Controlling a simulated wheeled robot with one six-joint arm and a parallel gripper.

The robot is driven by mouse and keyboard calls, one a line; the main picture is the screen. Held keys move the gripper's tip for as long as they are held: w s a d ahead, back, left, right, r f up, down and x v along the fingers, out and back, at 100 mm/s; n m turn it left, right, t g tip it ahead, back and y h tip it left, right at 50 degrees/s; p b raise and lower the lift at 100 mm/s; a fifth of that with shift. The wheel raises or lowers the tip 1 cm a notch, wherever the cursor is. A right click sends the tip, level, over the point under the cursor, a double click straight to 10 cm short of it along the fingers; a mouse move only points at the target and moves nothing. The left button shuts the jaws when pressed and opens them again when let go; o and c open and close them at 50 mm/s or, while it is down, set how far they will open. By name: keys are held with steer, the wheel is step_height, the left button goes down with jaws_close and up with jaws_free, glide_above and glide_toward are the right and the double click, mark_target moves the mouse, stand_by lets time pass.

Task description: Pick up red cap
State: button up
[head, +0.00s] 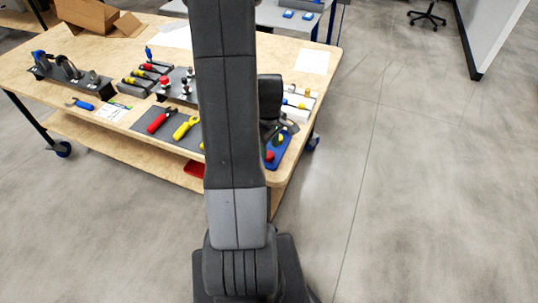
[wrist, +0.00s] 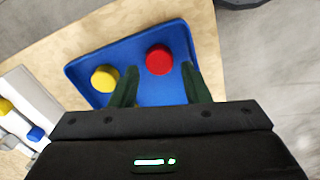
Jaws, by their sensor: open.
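A red cap (wrist: 159,60) lies in a blue tray (wrist: 150,92) in the wrist view, near the tray's far side. My gripper (wrist: 158,80) is open over the tray, and the red cap shows between and a little beyond its two fingertips. A yellow cap (wrist: 105,78) sits in the tray to the left, close beside the left finger. In the head view the red cap (head: 269,156) shows small in the blue tray (head: 284,150) at the table's right corner. My arm hides part of the tray there.
The wooden table (head: 130,58) holds hand tools on a grey mat (head: 150,123) left of my arm. A white block (wrist: 25,105) with yellow and blue parts stands left of the tray in the wrist view. Open floor (head: 420,180) lies right of the table.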

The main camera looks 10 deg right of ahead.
mark_target(269, 156)
steer(key=shift+f, duration=1.4)
steer(key=c, duration=0.7)
steer(key=shift+r, duration=0.1)
